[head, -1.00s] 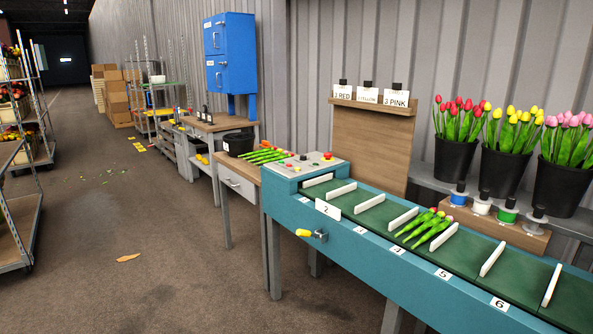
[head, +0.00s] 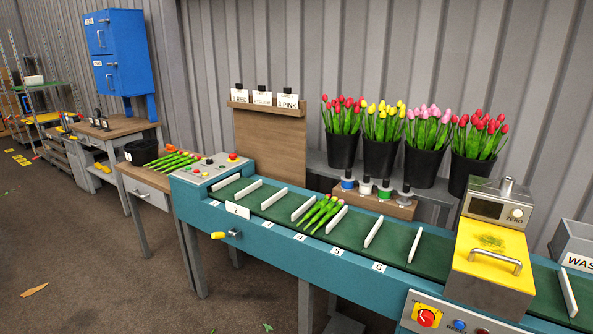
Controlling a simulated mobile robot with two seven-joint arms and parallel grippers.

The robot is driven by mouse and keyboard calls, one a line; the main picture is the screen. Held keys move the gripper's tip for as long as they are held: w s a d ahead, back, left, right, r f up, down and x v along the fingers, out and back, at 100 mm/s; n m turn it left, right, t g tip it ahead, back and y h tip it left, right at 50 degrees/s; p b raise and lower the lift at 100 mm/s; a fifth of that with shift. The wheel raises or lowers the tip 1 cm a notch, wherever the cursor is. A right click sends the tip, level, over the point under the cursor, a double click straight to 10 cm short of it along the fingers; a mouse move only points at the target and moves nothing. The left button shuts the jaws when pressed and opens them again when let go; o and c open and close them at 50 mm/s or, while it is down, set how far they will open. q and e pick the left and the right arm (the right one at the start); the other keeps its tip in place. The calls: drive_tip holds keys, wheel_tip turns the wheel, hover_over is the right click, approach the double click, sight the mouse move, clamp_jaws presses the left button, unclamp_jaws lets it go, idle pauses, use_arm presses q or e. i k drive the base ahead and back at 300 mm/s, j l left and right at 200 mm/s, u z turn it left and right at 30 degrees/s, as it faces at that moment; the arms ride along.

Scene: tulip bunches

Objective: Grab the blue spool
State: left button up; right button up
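The blue spool (head: 347,184) stands upright at the left end of a row of spools on a small wooden block (head: 378,205) behind the conveyor. It has a dark top. A white spool (head: 365,187), a green spool (head: 384,190) and a greyish spool (head: 404,195) stand to its right. Neither of my grippers shows in the head view.
The green conveyor (head: 435,243) with white dividers runs in front of the spools; a few tulips (head: 321,213) lie on it. Black buckets of tulips (head: 379,160) stand behind. A yellow-topped machine (head: 492,258) straddles the belt at right. Open floor lies at left.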

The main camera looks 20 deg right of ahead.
sight(347, 183)
drive_tip(key=i+j+z, duration=0.1)
drive_tip(key=z, duration=1.65)
drive_tip(key=i+j+z, duration=0.1)
drive_tip(key=j+z, duration=1)
drive_tip(key=j, duration=0.2)
drive_tip(key=k+j+z, duration=0.25)
drive_tip(key=j, duration=0.2)
drive_tip(key=j+z, duration=0.1)
drive_tip(key=j, duration=0.35)
drive_tip(key=k+j+z, duration=0.15)
drive_tip(key=j, duration=0.25)
drive_tip(key=k+j, duration=0.1)
drive_tip(key=j, duration=0.25)
drive_tip(key=k+j, duration=0.15)
drive_tip(key=j, duration=0.15)
drive_tip(key=k+j, duration=0.1)
drive_tip(key=j, duration=0.25)
drive_tip(key=k+j, duration=0.1)
drive_tip(key=j, duration=0.25)
